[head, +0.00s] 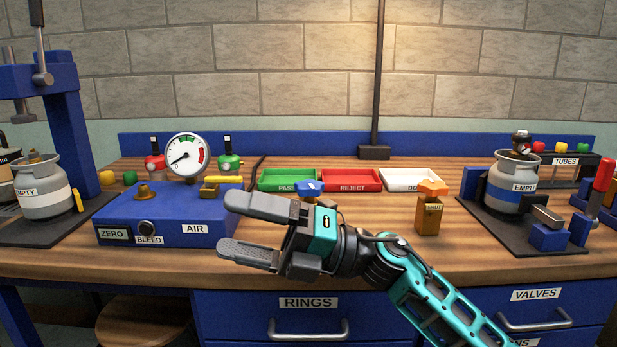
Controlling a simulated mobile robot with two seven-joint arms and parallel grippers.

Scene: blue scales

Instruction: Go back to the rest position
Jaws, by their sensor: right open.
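My right gripper (247,231) is in the middle of the head view, above the front edge of the wooden bench (460,262). Its arm comes in from the lower right. Its two fingers point left and stand apart, with nothing between them. The fingers overlap the right end of the blue test box (165,214) in the picture; I cannot tell whether they touch it. A small blue-topped object (308,188) shows behind the gripper and is mostly hidden by it. My left gripper is not in view.
Green (289,180), red (351,181) and white (408,180) trays stand at the back. An orange-topped block (429,208) stands right of my gripper. Cylinders stand in fixtures at left (42,189) and right (508,184). A stool (143,322) is below. Bench between the block and right fixture is clear.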

